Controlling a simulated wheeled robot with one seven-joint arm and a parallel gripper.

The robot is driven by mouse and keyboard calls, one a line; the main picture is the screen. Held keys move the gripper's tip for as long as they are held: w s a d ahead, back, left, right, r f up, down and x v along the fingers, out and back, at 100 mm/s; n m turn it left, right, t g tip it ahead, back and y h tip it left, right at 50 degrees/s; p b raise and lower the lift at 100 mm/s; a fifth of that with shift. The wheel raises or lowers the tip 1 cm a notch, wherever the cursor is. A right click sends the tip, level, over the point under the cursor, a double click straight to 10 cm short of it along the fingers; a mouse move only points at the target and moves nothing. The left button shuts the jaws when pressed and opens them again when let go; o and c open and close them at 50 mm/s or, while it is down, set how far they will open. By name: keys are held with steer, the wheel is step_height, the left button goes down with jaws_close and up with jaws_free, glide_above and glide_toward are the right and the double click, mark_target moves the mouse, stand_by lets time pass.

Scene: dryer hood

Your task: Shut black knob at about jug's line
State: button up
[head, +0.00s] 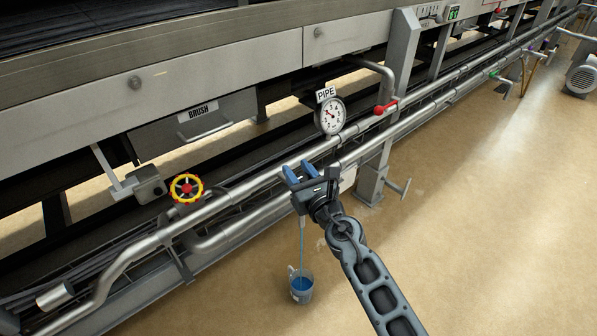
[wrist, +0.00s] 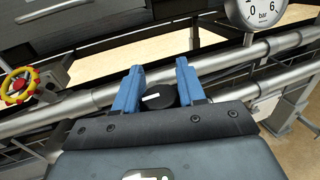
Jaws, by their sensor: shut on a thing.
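The black knob (wrist: 168,93), with a white pointer mark, sits between the blue fingers of my gripper (wrist: 160,72) in the wrist view. My gripper is shut on it. In the head view, my gripper (head: 298,170) is at the lower pipe and hides the knob. The clear jug (head: 302,296) stands on the floor below. A blue stream (head: 302,240) falls into it, and blue liquid (head: 301,284) shows inside. The jug's line is too small to make out.
A pressure gauge (head: 331,116) labelled PIPE stands above the pipes, with a red-handled valve (head: 386,107) to its right. A yellow and red handwheel (head: 186,188) is to the left. The steel pipes (head: 255,186) run along the machine.

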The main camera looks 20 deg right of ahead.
steer(key=c, duration=0.4)
